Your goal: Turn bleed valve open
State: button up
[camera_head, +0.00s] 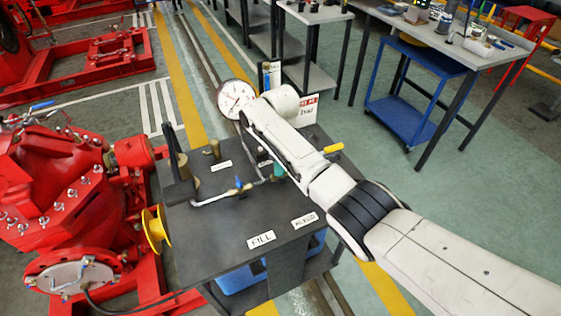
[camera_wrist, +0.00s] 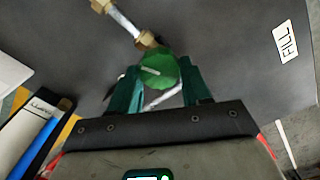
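In the wrist view a round green knob (camera_wrist: 160,70) with a pale mark across its face sits at the end of a brass fitting and thin pipe (camera_wrist: 125,22). I take it to be the bleed valve. My gripper (camera_wrist: 160,78) has its two teal fingers on either side of this knob, spaced about as wide as the knob. Whether they press on it or only stand around it cannot be told. In the head view my white arm reaches over the dark bench (camera_head: 220,235), and the wrist hides most of the knob and fingers.
A pressure gauge (camera_head: 236,98) stands behind my wrist. Pipework with a blue-handled valve (camera_head: 239,183) and a yellow handle (camera_head: 333,148) are close by. A FILL label (camera_head: 261,240) lies on the bench front. A red pump (camera_head: 65,185) stands left, and a blue cart (camera_head: 405,118) back right.

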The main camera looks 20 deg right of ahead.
jog(key=o, duration=0.4)
jog(key=shift+r, duration=0.1)
notch_tip(320, 180, up, 11)
jog(key=shift+f, duration=0.15)
dwell(0.6)
